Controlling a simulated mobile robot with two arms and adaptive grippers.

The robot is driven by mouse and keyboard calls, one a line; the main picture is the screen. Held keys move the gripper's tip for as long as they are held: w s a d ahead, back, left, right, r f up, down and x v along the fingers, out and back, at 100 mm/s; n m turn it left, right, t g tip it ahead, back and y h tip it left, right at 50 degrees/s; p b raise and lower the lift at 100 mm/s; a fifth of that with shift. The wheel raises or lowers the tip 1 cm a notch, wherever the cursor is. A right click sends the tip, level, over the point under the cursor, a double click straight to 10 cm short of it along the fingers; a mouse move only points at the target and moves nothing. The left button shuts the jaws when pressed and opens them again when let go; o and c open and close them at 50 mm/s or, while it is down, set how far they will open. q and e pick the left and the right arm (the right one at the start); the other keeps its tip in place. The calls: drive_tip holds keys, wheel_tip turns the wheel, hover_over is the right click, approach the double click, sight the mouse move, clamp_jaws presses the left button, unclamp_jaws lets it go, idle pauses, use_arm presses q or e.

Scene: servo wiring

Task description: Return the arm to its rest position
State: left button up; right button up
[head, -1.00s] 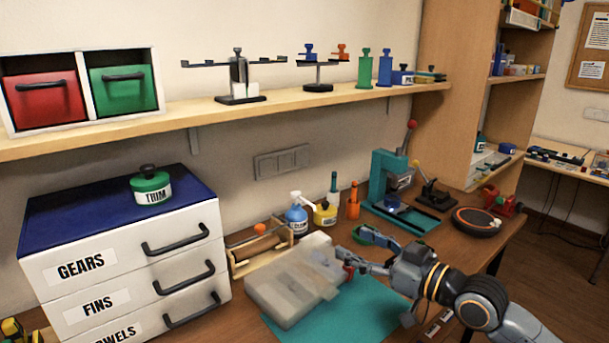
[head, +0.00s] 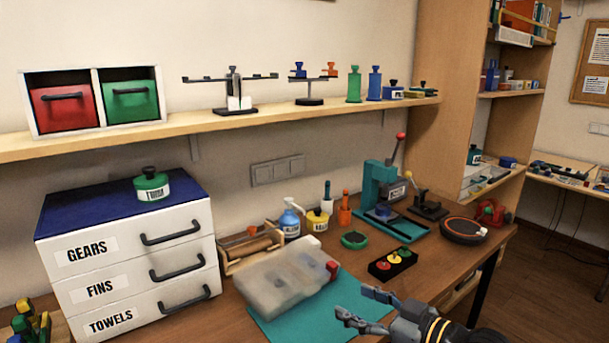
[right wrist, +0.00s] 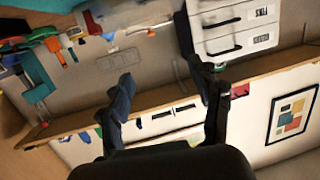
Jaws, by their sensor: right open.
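My right gripper (head: 352,302) is at the bottom of the head view, right of the teal mat, with its fingers apart and nothing between them. It is clear of the translucent organizer box (head: 285,277). In the right wrist view, its two dark fingers stand wide apart with nothing held, and the room appears turned over. My left gripper is not in view.
The box, with a red latch, rests partly on a teal mat (head: 303,327). Beyond it are a black block with coloured buttons (head: 392,264), a green dish (head: 354,240) and a teal press (head: 378,190). White drawers (head: 135,272) stand left.

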drive_tip(key=s+f+m+g+h, duration=0.2)
drive_tip(key=s+f+h, duration=0.2)
drive_tip(key=s+f, duration=0.8)
drive_tip(key=s+d+f+m+g+h, duration=0.35)
drive_tip(key=s+d+f, duration=0.2)
drive_tip(key=s, duration=0.35)
drive_tip(key=s+d+f+m+g+h, duration=0.2)
drive_tip(key=s+d+f+h, duration=0.25)
drive_tip(key=s+f, duration=0.35)
wheel_tip(320, 180, down, 26)
drive_tip(key=s+g, duration=0.2)
drive_tip(key=s, duration=0.1)
drive_tip(key=s+d+f, duration=0.3)
drive_tip(key=s+f, duration=1.2)
drive_tip(key=s, duration=0.1)
drive_tip(key=shift+d+f+n+g+y, duration=0.25)
drive_tip(key=shift+n+g+y, duration=0.1)
drive_tip(key=shift+g, duration=0.1)
drive_tip(key=shift+s, duration=0.15)
